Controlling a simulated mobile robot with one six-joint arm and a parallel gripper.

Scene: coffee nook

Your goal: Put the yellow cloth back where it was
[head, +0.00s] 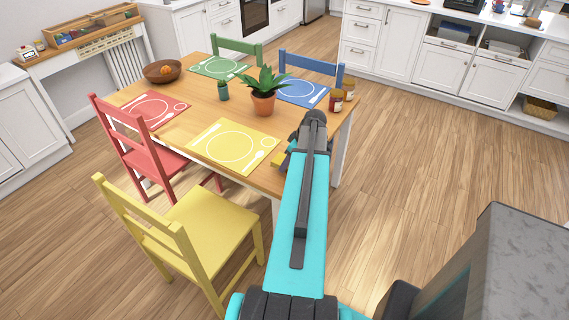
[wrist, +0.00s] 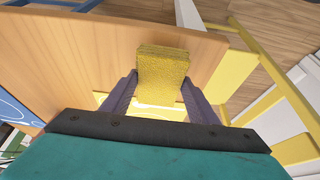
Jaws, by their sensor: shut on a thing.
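The yellow cloth (wrist: 163,65) looks like a thick folded block in the wrist view. My gripper (wrist: 160,85) is shut on it, with one dark finger on each side. In the head view a small piece of the cloth (head: 278,159) shows beside the arm, near the table's front right edge. My arm hides most of the gripper there. The cloth appears to be above or close to the edge of the wooden table (head: 197,108); I cannot tell whether it touches the table.
On the table are a yellow placemat (head: 232,146), a potted plant (head: 264,100), a small cactus (head: 223,91), a brown bowl (head: 162,72) and jars (head: 337,99). A yellow chair (head: 205,222) and a red chair (head: 150,155) stand at the table. The floor to the right is clear.

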